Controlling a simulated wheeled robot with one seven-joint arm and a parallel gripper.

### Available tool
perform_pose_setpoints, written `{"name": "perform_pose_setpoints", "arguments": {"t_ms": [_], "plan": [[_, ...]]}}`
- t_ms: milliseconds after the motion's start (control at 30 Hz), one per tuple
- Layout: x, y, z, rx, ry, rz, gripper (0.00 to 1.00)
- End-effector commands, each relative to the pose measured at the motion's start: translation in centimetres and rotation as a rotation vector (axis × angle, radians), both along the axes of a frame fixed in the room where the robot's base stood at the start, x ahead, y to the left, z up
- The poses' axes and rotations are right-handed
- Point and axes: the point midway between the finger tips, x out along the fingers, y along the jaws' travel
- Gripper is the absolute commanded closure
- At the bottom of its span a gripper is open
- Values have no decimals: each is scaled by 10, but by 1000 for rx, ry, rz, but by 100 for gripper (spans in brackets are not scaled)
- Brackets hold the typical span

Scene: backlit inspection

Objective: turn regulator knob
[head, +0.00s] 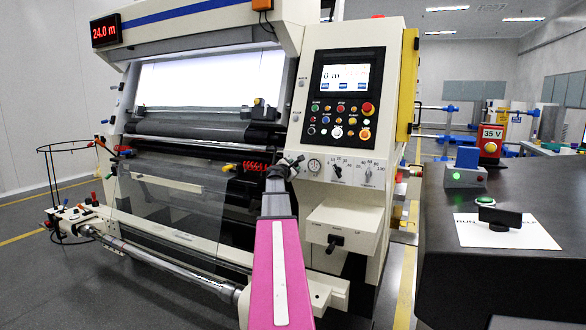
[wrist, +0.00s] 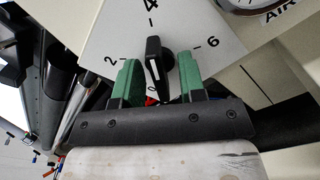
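The regulator knob (wrist: 154,62) is a black bar handle with a white line, on a pale dial plate (wrist: 213,50) marked 0, 2, 4 and 6. Its bar lies roughly along the line from 4 to 0, and I cannot tell its exact reading. My gripper (wrist: 160,76) is open, with one green finger on each side of the knob. A narrow gap shows on each side. In the head view my gripper (head: 289,165) is at the left end of the machine's lower panel, and it hides the knob there.
An AIR gauge (head: 314,166) sits just right of my gripper. Further right are two more dials (head: 338,171). A button panel with a screen (head: 345,78) is above, and a cream box with a lever (head: 341,222) is below. A dark cabinet (head: 470,240) stands right.

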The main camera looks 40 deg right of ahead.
Motion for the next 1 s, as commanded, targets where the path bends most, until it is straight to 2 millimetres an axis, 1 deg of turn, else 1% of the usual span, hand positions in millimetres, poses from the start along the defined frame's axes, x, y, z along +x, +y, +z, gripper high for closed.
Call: {"name": "perform_pose_setpoints", "arguments": {"t_ms": [100, 133, 167, 200, 233, 467, 667, 867, 1000], "plan": [[0, 0, 0, 0, 0, 0, 63], [0, 0, 0, 0, 0, 0, 69], [0, 1, 0, 0, 0, 0, 79], [0, 1, 0, 0, 0, 0, 92], [0, 1, 0, 0, 0, 0, 100], [0, 1, 0, -2, 4, 0, 100], [-1, 1, 0, -22, 42, -1, 100], [-1, 1, 0, -75, 143, -2, 100], [-1, 1, 0, -130, 248, -2, 100]]}}
